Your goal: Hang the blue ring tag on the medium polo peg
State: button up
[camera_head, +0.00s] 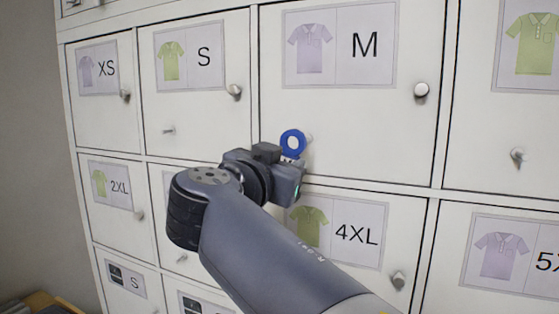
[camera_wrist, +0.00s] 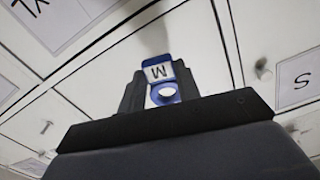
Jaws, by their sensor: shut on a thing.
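The blue ring tag (camera_head: 292,131) is upright in my gripper (camera_head: 279,160), in front of the M door. In the wrist view the tag (camera_wrist: 181,73) shows a blue ring with a white centre and a plate marked M, between the fingers (camera_wrist: 160,95). My gripper is shut on it. The M door (camera_head: 350,140) bears a label with a lavender polo and the letter M (camera_head: 365,44). Its small peg (camera_head: 310,138) shows just right of the ring, partly hidden by it. I cannot tell whether the ring is around the peg or only in front of it.
The M door's knob (camera_head: 421,90) stands out at the right. The S door's peg (camera_head: 168,130) and knob (camera_head: 234,91) are to the left. The 4XL door (camera_head: 345,272) lies below, its knob (camera_head: 398,280) at the right. My arm covers part of the lower doors.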

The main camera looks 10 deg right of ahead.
jog(key=shift+p+x, duration=1.65)
jog(key=shift+x, duration=0.65)
jog(key=w+f+b, duration=0.1)
jog(key=b, duration=0.1)
jog(key=shift+d+b, duration=0.3)
jog(key=shift+d, duration=0.05)
jog(key=o, duration=1)
jog(key=shift+o, duration=0.2)
